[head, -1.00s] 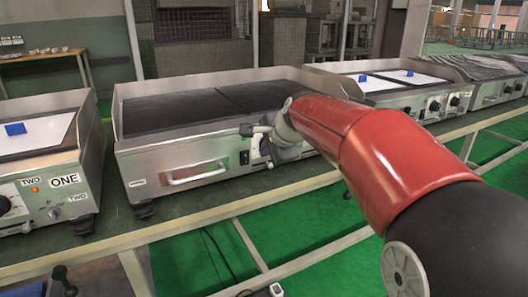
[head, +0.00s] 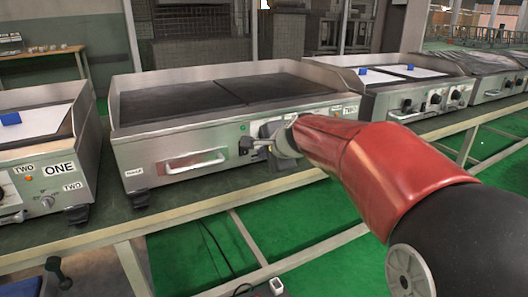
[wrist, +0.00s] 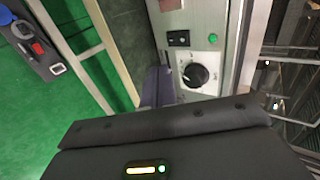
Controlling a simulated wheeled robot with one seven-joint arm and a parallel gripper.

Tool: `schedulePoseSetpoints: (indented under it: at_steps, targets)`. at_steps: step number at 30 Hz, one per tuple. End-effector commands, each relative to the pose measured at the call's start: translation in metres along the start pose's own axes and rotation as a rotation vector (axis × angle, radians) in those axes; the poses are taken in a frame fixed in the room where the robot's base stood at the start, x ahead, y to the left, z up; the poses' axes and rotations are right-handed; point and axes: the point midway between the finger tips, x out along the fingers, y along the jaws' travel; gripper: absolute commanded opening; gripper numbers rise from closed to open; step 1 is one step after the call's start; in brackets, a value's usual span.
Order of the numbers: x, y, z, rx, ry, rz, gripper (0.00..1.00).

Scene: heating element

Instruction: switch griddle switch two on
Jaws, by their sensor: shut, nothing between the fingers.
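The middle griddle (head: 160,144) has a dark two-part plate and a steel front with a handle. A "TWO" label (head: 350,111) shows at its right end. In the wrist view its panel bears a black rocker switch (wrist: 178,38), a green light (wrist: 212,38) and a black knob (wrist: 195,75). My gripper (head: 246,146) is at the front panel, right of the handle; its fingers (wrist: 157,86) are shut and empty, just beside the switch in the wrist view. I cannot tell whether they touch it. My gripper and arm hide part of the panel in the head view.
Another griddle (head: 30,165) labelled "ONE" and "TWO" stands at the left, with a lit orange lamp. More griddles (head: 420,98) stand at the right. All sit on a long bench (head: 190,215). Green floor lies in front.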

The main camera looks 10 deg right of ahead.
Motion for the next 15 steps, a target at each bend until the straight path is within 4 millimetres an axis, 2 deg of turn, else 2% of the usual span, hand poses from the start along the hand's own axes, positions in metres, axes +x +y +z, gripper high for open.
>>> schedulePoseSetpoints:
  at_steps: [1,9,15]
  targets:
    - [0.014,0.002,0.000,0.001,-0.002,0.005,0.00]
    - [0.070,0.002,0.000,0.001,-0.002,0.004,0.00]
    - [0.093,-0.015,0.000,-0.001,-0.001,0.001,0.00]
